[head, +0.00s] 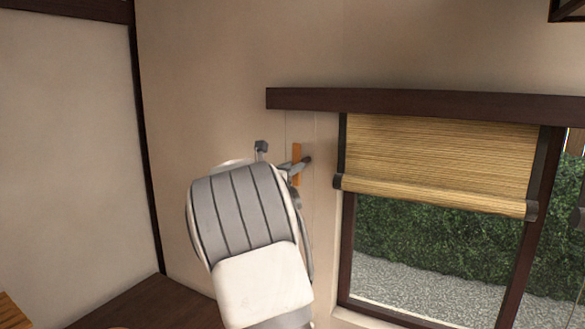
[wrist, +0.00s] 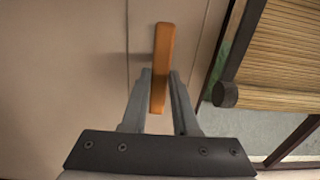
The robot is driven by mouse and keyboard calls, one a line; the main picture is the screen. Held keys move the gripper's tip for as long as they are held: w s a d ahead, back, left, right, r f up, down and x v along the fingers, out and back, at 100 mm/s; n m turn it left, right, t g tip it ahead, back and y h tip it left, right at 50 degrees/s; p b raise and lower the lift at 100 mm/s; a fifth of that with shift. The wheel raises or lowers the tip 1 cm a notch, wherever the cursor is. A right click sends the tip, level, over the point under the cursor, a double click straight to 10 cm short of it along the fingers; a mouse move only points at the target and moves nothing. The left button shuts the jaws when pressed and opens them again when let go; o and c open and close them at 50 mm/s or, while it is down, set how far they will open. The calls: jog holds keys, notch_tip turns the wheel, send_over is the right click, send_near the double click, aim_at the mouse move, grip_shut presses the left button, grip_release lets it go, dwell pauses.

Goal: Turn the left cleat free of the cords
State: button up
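The cleat is an orange-brown upright bar (wrist: 162,50) on the beige wall beside the window. In the wrist view it leans slightly and its lower part lies between my two fingers. It also shows as a narrow orange strip in the head view (head: 297,152), partly hidden behind my gripper (head: 299,168). In the wrist view my gripper (wrist: 161,80) has one grey finger on each side of the bar, with little or no gap at the tips. I cannot tell whether the fingers press on it.
A rolled bamboo blind (head: 440,160) hangs partly lowered over the window to the right. A dark wooden beam (head: 420,103) runs above the window. The wall to the left is bare.

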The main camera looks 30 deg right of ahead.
jog(key=o, duration=0.4)
jog(key=b+v, duration=0.4)
jog(key=v, duration=1.3)
jog(key=shift+s+a, duration=0.1)
jog(key=shift+a, duration=0.15)
jog(key=shift+f, duration=0.1)
